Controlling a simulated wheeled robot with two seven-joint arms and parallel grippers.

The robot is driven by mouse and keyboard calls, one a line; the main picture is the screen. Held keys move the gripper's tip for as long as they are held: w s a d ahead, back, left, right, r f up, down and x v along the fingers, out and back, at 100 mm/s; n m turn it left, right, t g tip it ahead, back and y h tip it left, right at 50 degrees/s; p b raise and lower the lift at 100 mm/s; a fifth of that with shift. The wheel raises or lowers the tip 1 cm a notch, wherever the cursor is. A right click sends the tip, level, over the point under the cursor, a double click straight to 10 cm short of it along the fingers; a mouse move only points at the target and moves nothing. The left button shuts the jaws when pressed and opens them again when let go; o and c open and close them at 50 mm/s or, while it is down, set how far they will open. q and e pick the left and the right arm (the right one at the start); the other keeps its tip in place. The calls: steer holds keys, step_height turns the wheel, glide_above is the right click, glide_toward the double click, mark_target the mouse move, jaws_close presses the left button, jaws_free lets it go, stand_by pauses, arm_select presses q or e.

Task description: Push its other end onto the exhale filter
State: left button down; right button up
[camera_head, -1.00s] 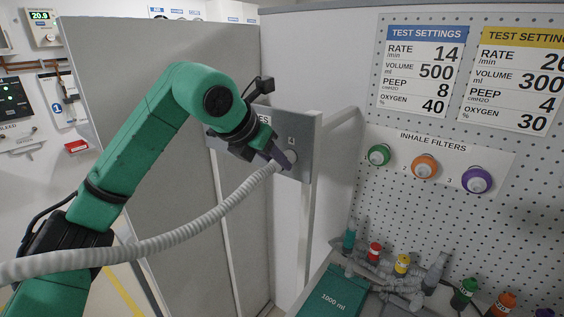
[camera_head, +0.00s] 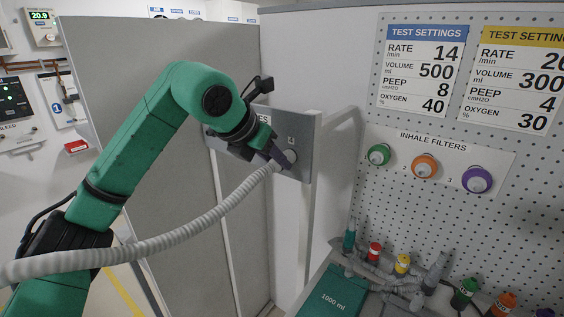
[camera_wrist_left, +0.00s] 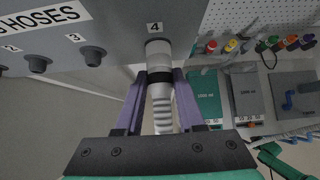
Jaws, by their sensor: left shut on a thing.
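My left gripper (camera_head: 281,160) is shut on the end of a ribbed pale grey hose (camera_head: 180,236), at peg 4 of the grey hose panel (camera_head: 303,124). In the left wrist view the purple fingers (camera_wrist_left: 159,82) flank the hose end, which has a pale cuff (camera_wrist_left: 158,47) and a dark band. The cuff lines up with the peg under label 4; I cannot tell whether it touches the peg. The hose runs down to the left edge, where its other end is out of view. No filter labelled exhale can be read. My right gripper is not in view.
Green (camera_head: 379,154), orange (camera_head: 424,166) and purple (camera_head: 477,179) inhale filters sit on the pegboard. The bench below holds a 1000 ml green case (camera_head: 333,296), grey tubing parts and several coloured capped parts. Grey partition panels stand behind my left arm.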

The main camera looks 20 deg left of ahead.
mark_target(271, 171)
arm_select(q)
steer(key=shift+f, duration=0.1)
stand_by(0.3)
steer(key=shift+s+a, duration=0.1)
steer(key=shift+s+a+b, duration=0.5)
steer(key=shift+s+b, duration=0.05)
steer(key=shift+s, duration=0.35)
steer(key=shift+s+b, duration=0.3)
steer(key=shift+s, duration=0.05)
steer(key=shift+s+a+b, duration=0.3)
steer(key=shift+s, duration=0.4)
steer(key=shift+s+a+b, duration=0.25)
steer(key=shift+s+b, duration=0.05)
steer(key=shift+s, duration=0.35)
